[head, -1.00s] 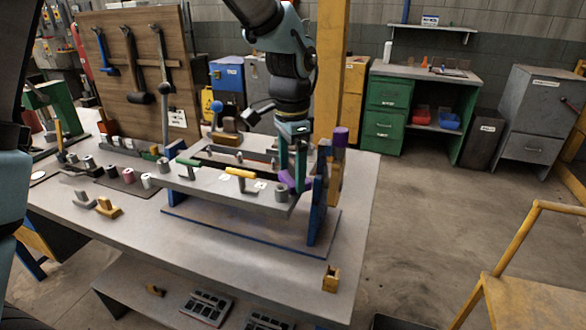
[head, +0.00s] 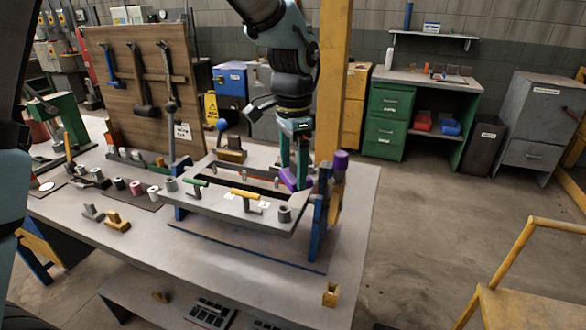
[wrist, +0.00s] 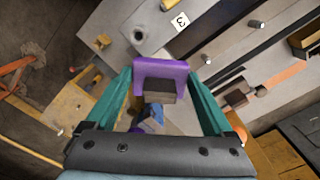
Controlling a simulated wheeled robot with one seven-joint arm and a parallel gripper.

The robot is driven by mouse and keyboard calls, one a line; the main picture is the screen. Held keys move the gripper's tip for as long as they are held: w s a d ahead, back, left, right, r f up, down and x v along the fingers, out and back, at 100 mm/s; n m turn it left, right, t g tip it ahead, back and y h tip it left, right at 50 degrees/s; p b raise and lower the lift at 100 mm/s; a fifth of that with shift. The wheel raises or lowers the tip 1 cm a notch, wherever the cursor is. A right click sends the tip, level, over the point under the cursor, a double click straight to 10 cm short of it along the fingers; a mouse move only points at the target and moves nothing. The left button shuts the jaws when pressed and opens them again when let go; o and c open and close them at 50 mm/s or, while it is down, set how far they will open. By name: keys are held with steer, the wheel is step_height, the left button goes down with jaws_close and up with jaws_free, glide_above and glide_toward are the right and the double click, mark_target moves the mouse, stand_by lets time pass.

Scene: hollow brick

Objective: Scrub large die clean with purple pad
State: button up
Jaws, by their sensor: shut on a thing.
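My gripper (head: 291,168) is shut on the purple pad (wrist: 160,70), gripping its dark block-shaped back between two teal fingers. In the head view the pad (head: 290,180) is tilted, over the right end of a grey slotted frame (head: 225,205) on blue legs. Whether it touches the frame I cannot tell. The frame carries a yellow-handled tool (head: 246,194), a green-handled tool (head: 194,181) and a short grey cylinder (head: 284,214) at its front right corner. I cannot tell which part is the large die; no cube-shaped die shows.
A purple-topped post (head: 341,161) stands close to the right of my gripper. A wooden tool board (head: 140,95) stands at the back left. Several small spools (head: 136,187) lie left of the frame. The front of the workbench (head: 220,270) is mostly clear.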

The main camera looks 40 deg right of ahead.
steer(key=shift+r+p, duration=0.85)
steer(key=shift+r, duration=0.6)
